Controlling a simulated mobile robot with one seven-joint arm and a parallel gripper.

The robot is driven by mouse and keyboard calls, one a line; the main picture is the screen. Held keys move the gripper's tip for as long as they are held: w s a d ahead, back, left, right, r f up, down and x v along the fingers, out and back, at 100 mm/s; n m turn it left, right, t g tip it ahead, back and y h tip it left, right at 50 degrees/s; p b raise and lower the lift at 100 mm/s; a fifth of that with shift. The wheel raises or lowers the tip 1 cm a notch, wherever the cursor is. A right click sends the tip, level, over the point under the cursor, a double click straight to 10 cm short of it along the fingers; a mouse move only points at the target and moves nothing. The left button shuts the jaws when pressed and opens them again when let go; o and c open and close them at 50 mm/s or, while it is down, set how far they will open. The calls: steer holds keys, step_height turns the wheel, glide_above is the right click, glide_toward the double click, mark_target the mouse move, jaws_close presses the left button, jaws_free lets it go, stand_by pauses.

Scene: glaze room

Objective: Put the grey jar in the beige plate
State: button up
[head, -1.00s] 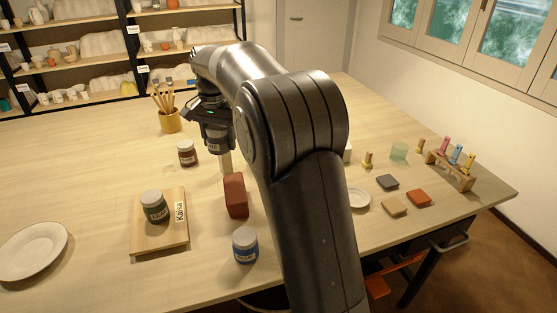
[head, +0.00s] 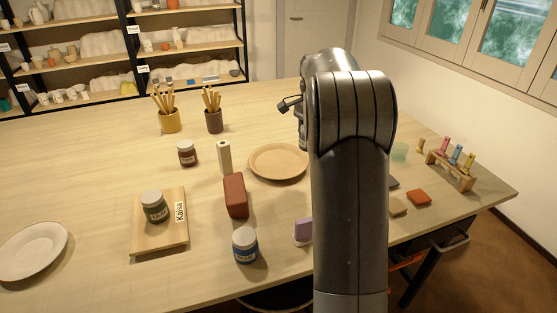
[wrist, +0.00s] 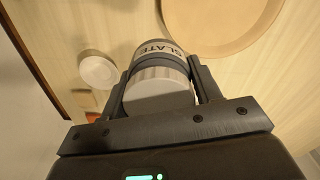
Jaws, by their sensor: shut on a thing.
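The grey jar (wrist: 160,78), with a pale ribbed lid and a band lettered SLATE, is held between the fingers of my gripper (wrist: 160,72) in the wrist view. In the head view the jar and fingers are hidden behind my arm. The beige plate (head: 278,162) lies on the table to the left of my arm, with nothing on it. Its edge also shows at the top right of the wrist view (wrist: 225,42); whether the jar is over its rim I cannot tell.
Brush pots (head: 170,121) are behind. A cream plate (head: 35,250) lies far left.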

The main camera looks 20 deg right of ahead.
steer(key=shift+w+a+f, duration=0.1)
steer(key=shift+a+f, duration=0.1)
steer(key=shift+f, duration=0.2)
glide_above(274, 169)
step_height(274, 169, down, 7)
steer(key=shift+r, duration=0.1)
steer(key=shift+f, duration=2)
steer(key=shift+a+f, duration=0.1)
steer(key=o, duration=1.1)
